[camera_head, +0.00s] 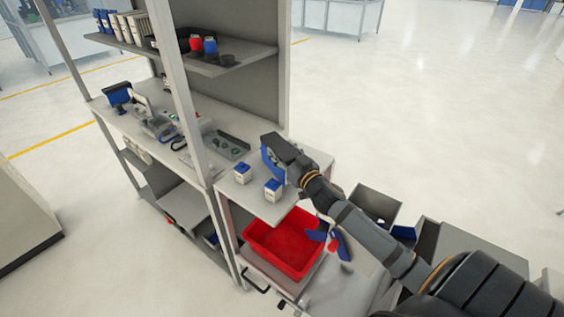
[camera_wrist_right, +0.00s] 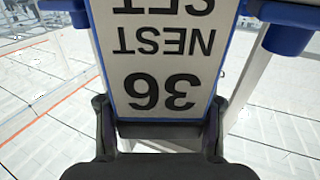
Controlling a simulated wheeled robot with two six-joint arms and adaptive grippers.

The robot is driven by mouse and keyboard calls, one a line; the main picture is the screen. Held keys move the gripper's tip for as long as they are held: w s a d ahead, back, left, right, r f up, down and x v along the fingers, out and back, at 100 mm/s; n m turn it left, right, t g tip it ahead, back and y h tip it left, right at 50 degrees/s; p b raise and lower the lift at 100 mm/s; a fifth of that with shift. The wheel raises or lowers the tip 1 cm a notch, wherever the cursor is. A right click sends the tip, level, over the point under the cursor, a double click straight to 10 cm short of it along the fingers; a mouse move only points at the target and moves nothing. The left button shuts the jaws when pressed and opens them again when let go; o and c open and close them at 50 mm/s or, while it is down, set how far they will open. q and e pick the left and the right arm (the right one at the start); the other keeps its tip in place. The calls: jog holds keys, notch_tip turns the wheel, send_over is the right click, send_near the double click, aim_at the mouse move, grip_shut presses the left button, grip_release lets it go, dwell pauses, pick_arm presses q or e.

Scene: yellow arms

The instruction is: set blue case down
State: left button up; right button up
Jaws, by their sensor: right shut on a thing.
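The blue case shows in the head view as a blue edge (camera_head: 267,160) at my right gripper (camera_head: 284,152), above or at the right part of the workbench (camera_head: 235,195). In the right wrist view the case (camera_wrist_right: 160,55) fills the middle, with blue edges and a white label reading "NEST SET 36" upside down. My right gripper (camera_wrist_right: 158,130) is shut on its near end. Much of the case is hidden by the gripper in the head view, and I cannot tell whether it touches the bench. My left gripper is not in view.
Two white containers with blue tops (camera_head: 243,173) (camera_head: 273,190) stand close to the case. A red bin (camera_head: 262,238) sits lower in front. A grey tray (camera_head: 222,148) with small parts lies to the left. A shelf (camera_head: 225,62) and a post (camera_head: 180,90) rise nearby.

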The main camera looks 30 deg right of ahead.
notch_tip(320, 180, down, 4)
jog(key=shift+r, duration=0.25)
jog(key=shift+f, duration=0.1)
pick_arm(q)
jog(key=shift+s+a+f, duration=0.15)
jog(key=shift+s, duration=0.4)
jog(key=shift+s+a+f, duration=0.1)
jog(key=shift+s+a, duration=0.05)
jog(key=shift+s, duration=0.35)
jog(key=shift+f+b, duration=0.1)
jog(key=shift+b, duration=0.2)
pick_arm(e)
jog(key=o, duration=1.1)
jog(key=shift+f, duration=0.2)
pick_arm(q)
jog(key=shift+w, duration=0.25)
pick_arm(e)
jog(key=o, duration=0.5)
jog(key=shift+r, duration=0.1)
jog(key=shift+c, duration=0.2)
